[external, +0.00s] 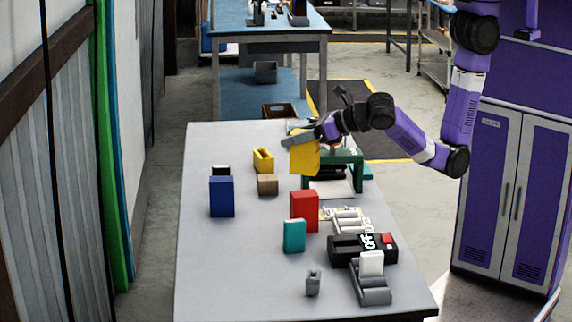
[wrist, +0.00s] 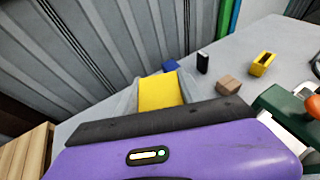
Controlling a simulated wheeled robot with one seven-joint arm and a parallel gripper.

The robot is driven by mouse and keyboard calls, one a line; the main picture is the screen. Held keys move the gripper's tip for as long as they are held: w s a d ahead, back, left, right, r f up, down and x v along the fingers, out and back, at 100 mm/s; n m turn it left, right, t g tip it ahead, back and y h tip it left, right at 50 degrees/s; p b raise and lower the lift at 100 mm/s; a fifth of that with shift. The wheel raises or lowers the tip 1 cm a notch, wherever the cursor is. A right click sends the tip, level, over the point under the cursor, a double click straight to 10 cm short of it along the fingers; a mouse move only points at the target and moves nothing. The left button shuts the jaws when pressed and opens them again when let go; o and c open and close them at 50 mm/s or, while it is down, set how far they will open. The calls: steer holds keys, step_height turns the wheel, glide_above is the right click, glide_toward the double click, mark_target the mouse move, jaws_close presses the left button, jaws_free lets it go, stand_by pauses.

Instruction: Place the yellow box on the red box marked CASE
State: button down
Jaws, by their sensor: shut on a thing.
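The yellow box (external: 304,154) is held in the air by my gripper (external: 300,139), which is shut on its upper part. In the wrist view the yellow box (wrist: 160,91) sits between the grey fingers. The red box (external: 304,209) stands upright on the grey table, lower in the external picture than the yellow box and apart from it. I cannot read a CASE marking on it. The wrist view does not show the red box.
A teal box (external: 294,235) stands close in front of the red box. A blue box (external: 222,196), a brown box (external: 267,184) and a yellow open holder (external: 263,160) stand to the left. A green stand (external: 346,172) and a black device marked OFF (external: 347,249) are to the right.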

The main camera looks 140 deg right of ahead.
mark_target(295, 158)
steer(key=shift+f+b, duration=0.3)
steer(key=shift+f, duration=2.65)
steer(key=shift+f, duration=0.1)
steer(key=c, duration=0.7)
jaws_free()
steer(key=shift+f, duration=0.1)
